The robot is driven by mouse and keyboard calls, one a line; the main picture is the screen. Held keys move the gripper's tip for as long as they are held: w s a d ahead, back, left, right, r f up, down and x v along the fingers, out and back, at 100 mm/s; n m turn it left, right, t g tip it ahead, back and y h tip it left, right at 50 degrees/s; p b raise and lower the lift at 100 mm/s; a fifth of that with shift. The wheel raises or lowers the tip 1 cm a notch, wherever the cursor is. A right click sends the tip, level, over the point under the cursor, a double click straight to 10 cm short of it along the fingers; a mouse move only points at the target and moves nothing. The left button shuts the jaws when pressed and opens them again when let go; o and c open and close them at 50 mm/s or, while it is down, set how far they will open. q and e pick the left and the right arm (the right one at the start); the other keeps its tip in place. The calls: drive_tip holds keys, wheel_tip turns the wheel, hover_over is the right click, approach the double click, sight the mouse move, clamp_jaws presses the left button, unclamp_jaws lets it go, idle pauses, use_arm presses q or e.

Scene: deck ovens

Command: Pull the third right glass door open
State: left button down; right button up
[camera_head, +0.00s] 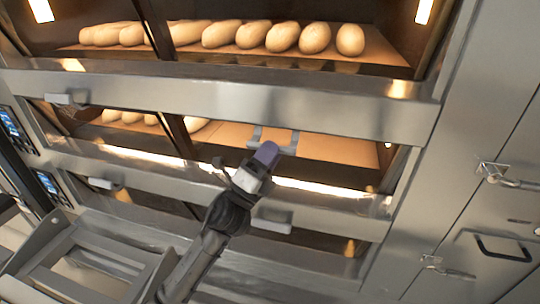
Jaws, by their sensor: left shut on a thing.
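The glass door (345,150) sits in the right half of the second visible deck. Through it I see an orange-lit baking surface. Its grey bracket handle (288,139) is near the top of the door. My left gripper (266,154), with a purple fingertip, reaches up from the lower left and is shut at this handle. The gripper covers part of the handle, so the exact hold is hidden. I cannot tell whether the door is ajar. My right gripper is not in view.
The deck above holds several loaves (283,37). A lower right door has its own handle (272,222). Left-hand doors have handles (66,99) too. Control screens (10,124) are at the left edge. Steel cabinets (485,215) with latches stand at the right.

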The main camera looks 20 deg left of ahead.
use_arm(q)
drive_tip(key=c, duration=0.8)
unclamp_jaws()
drive_tip(key=shift+c, duration=0.2)
drive_tip(key=shift+f, duration=0.1)
drive_tip(key=v, duration=1.3)
drive_tip(key=shift+s, duration=0.35)
drive_tip(key=shift+a+f, duration=0.15)
